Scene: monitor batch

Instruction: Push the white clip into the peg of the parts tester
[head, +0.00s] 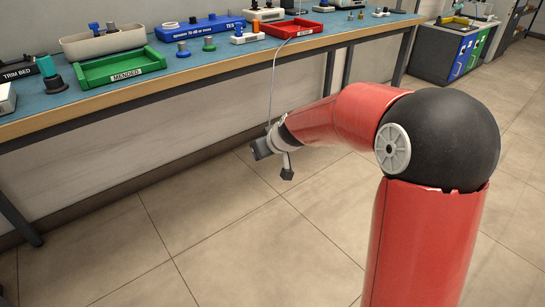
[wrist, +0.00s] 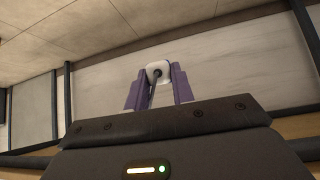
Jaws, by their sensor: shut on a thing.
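In the wrist view the white clip (wrist: 158,68) is a small white block with a dark round opening. My gripper (wrist: 158,82) has purple fingers shut on it, one on each side. A thin dark line runs from the clip down between the fingers. In the head view my gripper (head: 262,148) hangs below bench height, in front of the bench and apart from it; the clip is too small to make out there. The parts tester (head: 201,29) looks to be the blue box with lettering at the back of the bench, with small knobs on top. I cannot tell which is the peg.
A thin pale cable (head: 273,80) runs from the bench down to my gripper. On the blue-topped bench (head: 170,78) stand a green tray (head: 118,69) marked MENDED, a red tray (head: 291,28), a beige bin (head: 103,41) and small parts. The floor below is clear.

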